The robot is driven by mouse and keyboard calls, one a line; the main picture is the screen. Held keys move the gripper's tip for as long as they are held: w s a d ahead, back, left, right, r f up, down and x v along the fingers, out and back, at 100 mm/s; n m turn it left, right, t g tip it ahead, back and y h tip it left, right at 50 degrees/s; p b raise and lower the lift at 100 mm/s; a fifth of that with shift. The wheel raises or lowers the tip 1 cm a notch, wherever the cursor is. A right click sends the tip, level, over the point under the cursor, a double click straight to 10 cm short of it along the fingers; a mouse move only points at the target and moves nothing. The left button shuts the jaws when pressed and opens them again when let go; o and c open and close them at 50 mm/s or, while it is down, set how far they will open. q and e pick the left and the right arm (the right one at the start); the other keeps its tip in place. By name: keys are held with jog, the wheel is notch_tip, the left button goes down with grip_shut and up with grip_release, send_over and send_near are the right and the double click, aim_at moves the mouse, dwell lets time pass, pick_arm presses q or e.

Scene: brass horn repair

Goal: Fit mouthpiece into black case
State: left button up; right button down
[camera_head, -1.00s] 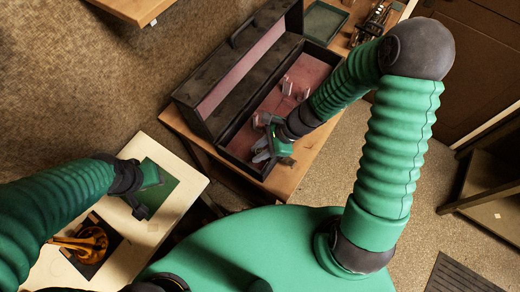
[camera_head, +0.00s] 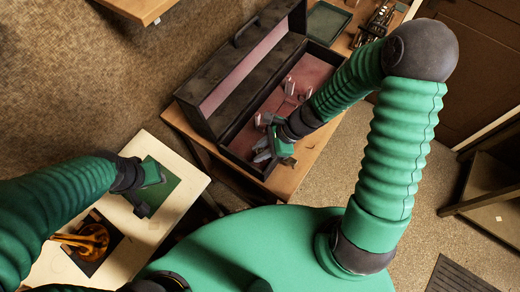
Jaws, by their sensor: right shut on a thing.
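The black case (camera_head: 228,122) stands open on a wooden table, its pink-lined lid raised on the left and its pink-lined tray on the right. My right gripper (camera_head: 264,150) is down inside the near end of the tray. It is shut on a small silvery thing that looks like the mouthpiece (camera_head: 262,156), mostly hidden by the fingers. My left gripper (camera_head: 145,206) is over the green mat on the pale table at the left; its fingers point down and I cannot tell whether they are open.
Clear and silvery pieces (camera_head: 290,90) lie in the case tray. A green tray (camera_head: 326,22) and metal horn parts (camera_head: 376,20) are at the back of the table. A brass horn piece (camera_head: 88,240) lies on a dark mat at the lower left.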

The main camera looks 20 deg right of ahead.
jog(key=shift+f+b, duration=1.1)
jog(key=shift+f, duration=0.15)
jog(key=c, duration=1.1)
grip_release()
jog(key=shift+s+f, duration=0.1)
